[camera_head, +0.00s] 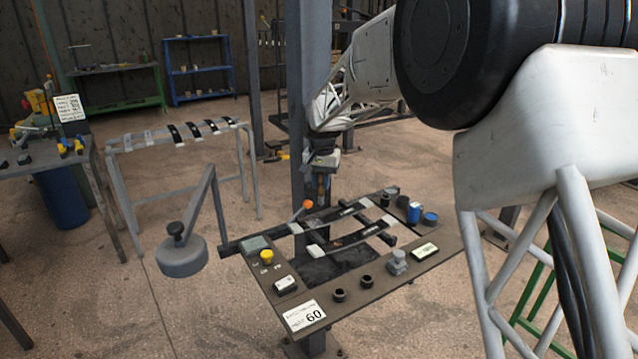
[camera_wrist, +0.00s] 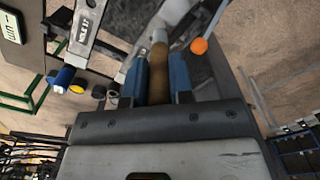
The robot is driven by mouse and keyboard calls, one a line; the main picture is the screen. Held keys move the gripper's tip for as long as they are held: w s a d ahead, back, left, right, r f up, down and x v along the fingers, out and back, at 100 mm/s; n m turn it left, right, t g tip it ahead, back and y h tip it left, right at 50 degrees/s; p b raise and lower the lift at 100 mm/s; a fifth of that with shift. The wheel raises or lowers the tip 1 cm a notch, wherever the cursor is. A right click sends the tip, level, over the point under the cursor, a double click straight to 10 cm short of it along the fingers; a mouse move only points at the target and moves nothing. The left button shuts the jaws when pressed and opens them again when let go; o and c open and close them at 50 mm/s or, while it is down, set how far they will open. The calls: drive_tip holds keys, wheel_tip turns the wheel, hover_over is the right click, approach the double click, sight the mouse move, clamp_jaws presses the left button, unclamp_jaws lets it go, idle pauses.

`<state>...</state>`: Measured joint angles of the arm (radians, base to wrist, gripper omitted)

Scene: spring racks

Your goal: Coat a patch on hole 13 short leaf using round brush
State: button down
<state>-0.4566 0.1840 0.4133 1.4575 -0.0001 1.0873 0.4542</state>
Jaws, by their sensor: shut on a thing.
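My gripper (camera_wrist: 160,78) is shut on a brush with a brown wooden handle (camera_wrist: 158,62) and a pale ferrule, held between two blue fingers. The bristles cannot be made out. In the head view my gripper (camera_head: 322,186) is above the back of the workbench, pointing down. Two dark leaves with pale ends lie on the bench rack: a rear leaf (camera_head: 342,214) and a front leaf (camera_head: 352,241). In the wrist view a pale plate with a hole label (camera_wrist: 82,28) lies left of the brush; its number is not clear. I cannot tell which leaf is the short one.
The workbench (camera_head: 284,312) carries a yellow button (camera_head: 266,257), a grey knob (camera_head: 397,262), a blue cup (camera_head: 413,212) and a "60" card (camera_head: 304,315). An orange-ball lever (camera_head: 307,204) stands close to my gripper. A grey round weight (camera_head: 181,256) hangs at left.

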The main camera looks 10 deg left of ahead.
sight(321, 195)
drive_tip(key=shift+f, duration=3.05)
drive_tip(key=shift+w+a+f, duration=0.15)
drive_tip(key=shift+a+f, duration=0.05)
drive_tip(key=shift+f, duration=0.2)
drive_tip(key=shift+w+a+f, duration=0.15)
drive_tip(key=shift+f, duration=0.25)
drive_tip(key=shift+w+a+f, duration=0.15)
drive_tip(key=shift+w+a, duration=1)
drive_tip(key=shift+s+d+r, duration=0.2)
drive_tip(key=shift+s+d, duration=0.1)
drive_tip(key=shift+s+d+f, duration=0.1)
drive_tip(key=shift+s+d, duration=1.1)
drive_tip(key=shift+r, duration=3.9)
drive_tip(key=shift+f, duration=0.1)
